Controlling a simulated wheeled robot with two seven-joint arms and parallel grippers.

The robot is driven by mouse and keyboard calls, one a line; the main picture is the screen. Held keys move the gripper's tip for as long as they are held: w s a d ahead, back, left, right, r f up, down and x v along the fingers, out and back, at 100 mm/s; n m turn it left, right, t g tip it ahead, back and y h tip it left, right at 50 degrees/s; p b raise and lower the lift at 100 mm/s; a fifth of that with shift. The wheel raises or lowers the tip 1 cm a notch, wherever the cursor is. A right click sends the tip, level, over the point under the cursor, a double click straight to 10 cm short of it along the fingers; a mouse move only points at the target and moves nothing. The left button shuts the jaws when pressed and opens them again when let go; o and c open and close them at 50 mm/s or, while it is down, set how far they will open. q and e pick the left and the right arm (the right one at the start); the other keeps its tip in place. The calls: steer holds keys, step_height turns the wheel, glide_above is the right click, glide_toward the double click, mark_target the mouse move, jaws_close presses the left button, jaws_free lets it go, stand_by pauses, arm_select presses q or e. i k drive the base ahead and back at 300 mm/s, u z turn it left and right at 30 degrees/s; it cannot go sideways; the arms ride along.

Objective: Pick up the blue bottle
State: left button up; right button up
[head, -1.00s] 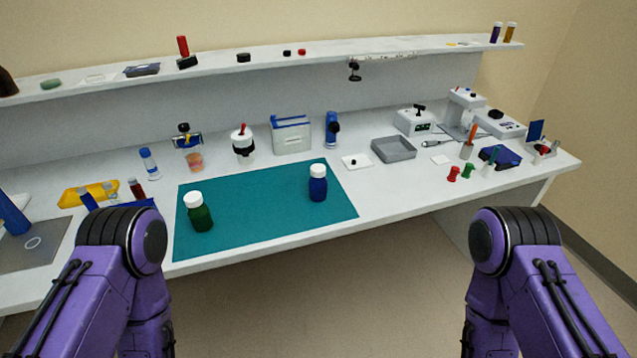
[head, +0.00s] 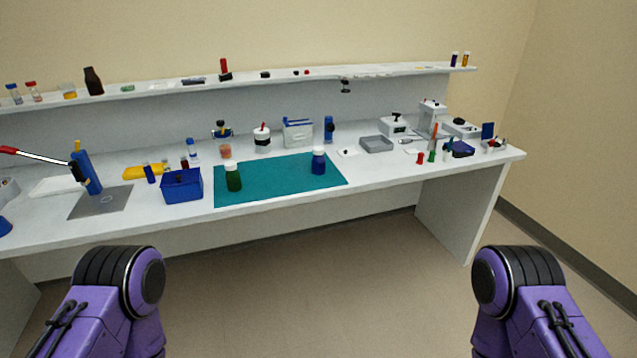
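The blue bottle (head: 318,163) with a white cap stands upright on the right part of the teal mat (head: 280,182) on the bench. A green bottle (head: 233,178) with a white cap stands upright at the mat's left end. Both of my arms show only as purple links at the bottom of the head view, well short of the bench. Neither of my grippers is in view.
The white bench (head: 390,172) runs across the view, with open floor (head: 320,270) before it. A blue bin (head: 181,186) stands left of the mat. A grey tray (head: 376,144) and several instruments stand to the right. A shelf (head: 300,77) runs along the back.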

mark_target(317, 162)
steer(key=z, duration=0.75)
steer(key=i, duration=1.35)
steer(key=u, duration=0.25)
